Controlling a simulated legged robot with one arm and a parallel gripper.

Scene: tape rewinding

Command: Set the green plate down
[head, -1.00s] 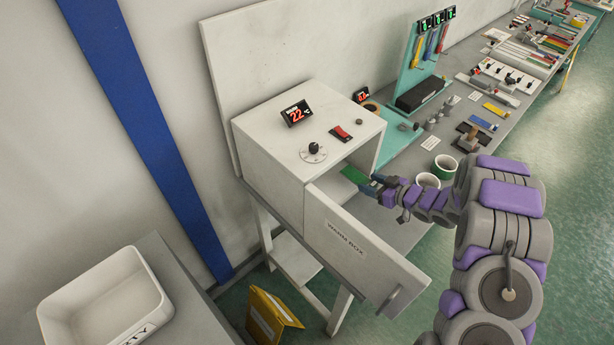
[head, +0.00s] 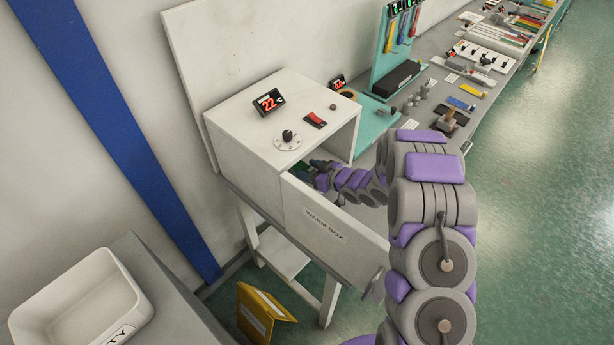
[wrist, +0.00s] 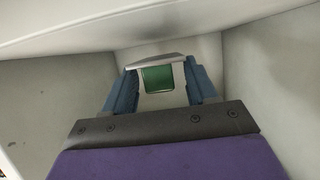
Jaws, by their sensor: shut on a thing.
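The green plate (wrist: 157,79) shows between the blue fingers of my gripper (wrist: 160,75) in the wrist view, below a grey bar that spans the fingertips. My gripper is shut on it inside the warm box (head: 245,150). In the head view only a small bit of green (head: 305,172) shows past the door's top edge. The gripper is mostly hidden there by the door and my arm. I cannot tell whether the plate touches the box floor.
The warm box door (head: 335,225) stands open in front of my arm. A dial (head: 288,139), a red switch (head: 315,120) and a display reading 22 (head: 268,102) are on top. A white bin (head: 75,310) is at lower left. A tool bench (head: 450,75) runs behind.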

